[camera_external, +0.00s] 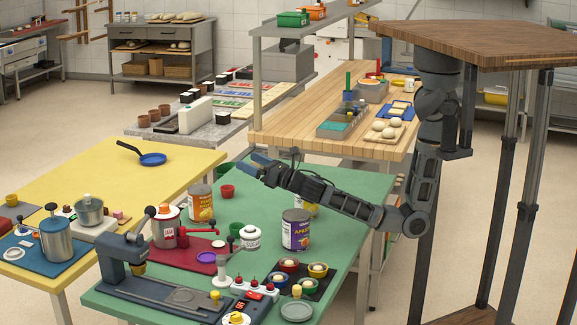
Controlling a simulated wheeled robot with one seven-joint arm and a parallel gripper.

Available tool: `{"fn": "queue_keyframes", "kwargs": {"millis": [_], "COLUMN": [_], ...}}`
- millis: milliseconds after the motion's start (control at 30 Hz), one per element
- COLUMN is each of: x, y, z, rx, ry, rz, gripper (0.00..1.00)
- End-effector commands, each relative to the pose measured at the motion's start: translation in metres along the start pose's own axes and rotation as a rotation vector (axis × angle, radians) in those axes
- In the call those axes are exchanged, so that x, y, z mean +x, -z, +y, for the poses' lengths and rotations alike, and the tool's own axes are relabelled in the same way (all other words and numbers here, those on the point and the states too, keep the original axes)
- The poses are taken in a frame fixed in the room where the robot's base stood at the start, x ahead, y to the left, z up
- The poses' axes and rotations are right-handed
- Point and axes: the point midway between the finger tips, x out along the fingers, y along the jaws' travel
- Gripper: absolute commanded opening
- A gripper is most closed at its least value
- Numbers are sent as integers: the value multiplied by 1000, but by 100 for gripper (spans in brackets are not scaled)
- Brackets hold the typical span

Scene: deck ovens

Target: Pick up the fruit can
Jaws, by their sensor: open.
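Several large labelled cans stand upright on the green table (345,185); I cannot tell from the lettering which one the task means. One has a purple label with an orange picture (296,231) and stands near the right edge. A third, yellow-labelled can (313,209) is mostly hidden behind my forearm. My gripper (254,163) has blue fingertips and is open and empty. It is held above the back left of the green table, apart from the cans.
A red cup (227,191) and green bowls are below and near my gripper. The yellow table (95,180) holds a blue pan (152,159).

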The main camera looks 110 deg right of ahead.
Motion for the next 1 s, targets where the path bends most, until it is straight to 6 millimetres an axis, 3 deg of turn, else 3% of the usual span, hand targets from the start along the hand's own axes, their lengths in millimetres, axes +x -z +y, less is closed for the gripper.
{"fn": "queue_keyframes", "kwargs": {"millis": [167,367,400,433,600,767,1000], "x": [52,121,113,113,113,116,141], "y": [33,71,110,124,170,184,190], "z": [-6,-28,-24,-23,-24,-24,-24], "rx": [-40,-69,-80,-86,-106,-113,-115], "ry": [-11,-1,-8,-9,-10,-10,-10], "rz": [51,129,167,184,246,264,263], "gripper": [100,100,100,100,100,100,100]}}
